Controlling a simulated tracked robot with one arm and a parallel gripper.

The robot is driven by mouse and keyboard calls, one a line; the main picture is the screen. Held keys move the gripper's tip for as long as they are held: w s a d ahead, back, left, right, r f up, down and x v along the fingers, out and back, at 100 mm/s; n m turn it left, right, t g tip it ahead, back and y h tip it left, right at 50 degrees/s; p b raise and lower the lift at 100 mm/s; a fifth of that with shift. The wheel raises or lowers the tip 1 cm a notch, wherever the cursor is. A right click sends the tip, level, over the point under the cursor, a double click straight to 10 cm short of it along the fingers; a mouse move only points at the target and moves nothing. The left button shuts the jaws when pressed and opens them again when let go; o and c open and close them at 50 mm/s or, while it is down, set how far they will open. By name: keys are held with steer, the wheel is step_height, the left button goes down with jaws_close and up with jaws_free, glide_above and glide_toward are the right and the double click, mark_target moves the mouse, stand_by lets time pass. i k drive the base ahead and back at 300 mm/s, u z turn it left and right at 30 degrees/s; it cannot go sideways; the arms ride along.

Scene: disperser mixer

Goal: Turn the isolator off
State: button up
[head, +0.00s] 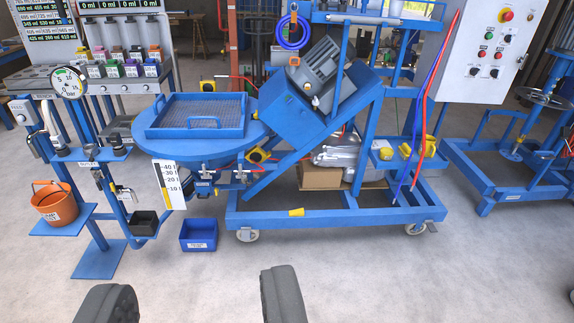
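A white control cabinet (478,65) stands at the upper right of the head view, on the mixer's blue frame. It carries a red knob on a yellow base (507,14), small red and green buttons and black rotary switches (474,71). I cannot tell which of these is the isolator, or its position. My gripper (196,297) shows at the bottom edge, its two dark fingers wide apart with nothing between them. It is far from the cabinet, lower and to the left.
The blue wheeled mixer frame (335,209) fills the middle. A blue round table with a mesh tray (197,114), an orange bucket (54,203) and a blue bin (198,235) are at left. Another blue frame (490,185) is at right. The grey floor in front is clear.

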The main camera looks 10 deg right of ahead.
mark_target(474, 71)
steer(key=u, duration=0.05)
steer(key=i, duration=2.35)
steer(key=z, duration=3.8)
steer(key=i, duration=0.35)
steer(key=u, duration=2.05)
